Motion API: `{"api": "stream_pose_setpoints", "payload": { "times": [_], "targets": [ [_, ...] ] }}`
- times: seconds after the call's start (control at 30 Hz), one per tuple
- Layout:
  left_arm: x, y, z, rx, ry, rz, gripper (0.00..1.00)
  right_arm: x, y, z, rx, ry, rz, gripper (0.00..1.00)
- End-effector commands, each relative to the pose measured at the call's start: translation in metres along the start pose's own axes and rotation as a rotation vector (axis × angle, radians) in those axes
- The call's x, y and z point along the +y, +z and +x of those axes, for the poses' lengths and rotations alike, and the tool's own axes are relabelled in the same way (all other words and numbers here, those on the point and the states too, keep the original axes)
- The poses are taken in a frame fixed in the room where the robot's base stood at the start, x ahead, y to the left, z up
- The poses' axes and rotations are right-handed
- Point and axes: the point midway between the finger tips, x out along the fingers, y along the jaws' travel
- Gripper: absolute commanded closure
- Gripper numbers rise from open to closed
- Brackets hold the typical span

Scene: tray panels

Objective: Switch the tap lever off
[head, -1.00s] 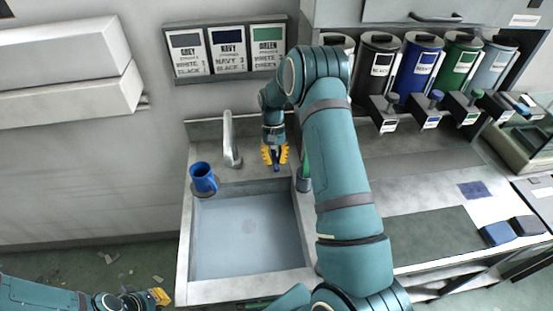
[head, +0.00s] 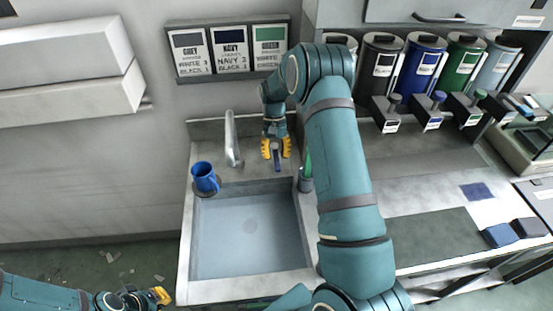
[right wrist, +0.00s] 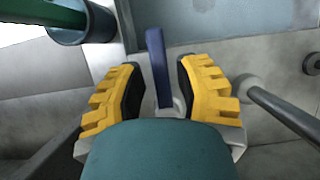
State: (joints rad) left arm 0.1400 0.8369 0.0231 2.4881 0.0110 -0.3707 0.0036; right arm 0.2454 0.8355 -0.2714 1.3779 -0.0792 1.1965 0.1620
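The tap lever is a narrow blue bar (right wrist: 158,60) that stands between the fingers of my right gripper (right wrist: 155,88) in the right wrist view. A gap shows on both sides, so the yellow fingers are open around it and apart from it. In the head view my right gripper (head: 276,148) is behind the sink's back edge, with the blue lever (head: 278,160) between its fingers. The grey tap spout (head: 232,140) rises to its left. My left gripper (head: 160,296) is low at the left, away from the sink; its opening is too small to judge.
The sink basin (head: 248,235) is empty of objects. A dark cup (right wrist: 84,22) with a green handle is close to my right gripper. Coloured dispensers (head: 420,70) line the back right.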

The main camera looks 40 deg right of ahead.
Motion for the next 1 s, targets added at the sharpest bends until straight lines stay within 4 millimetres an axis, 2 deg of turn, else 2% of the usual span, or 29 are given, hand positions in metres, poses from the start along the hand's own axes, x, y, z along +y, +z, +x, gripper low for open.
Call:
{"api": "stream_pose_setpoints", "payload": {
  "times": [0.2,0.43,0.63,1.0],
  "targets": [
    [0.0,0.0,0.0,0.0,0.0,0.0,1.0,0.0,-0.001,-0.047,0.003,0.0,0.0,0.68],
    [0.0,0.0,0.0,0.0,0.0,0.0,1.0,0.0,0.0,-0.083,0.001,0.0,0.0,0.68],
    [0.0,0.0,0.0,0.0,0.0,0.0,1.0,0.0,0.0,-0.095,-0.003,0.0,0.0,0.68],
    [0.0,0.0,0.0,0.0,0.0,0.0,1.0,0.0,0.001,-0.096,-0.003,0.0,0.001,0.68]
  ]
}}
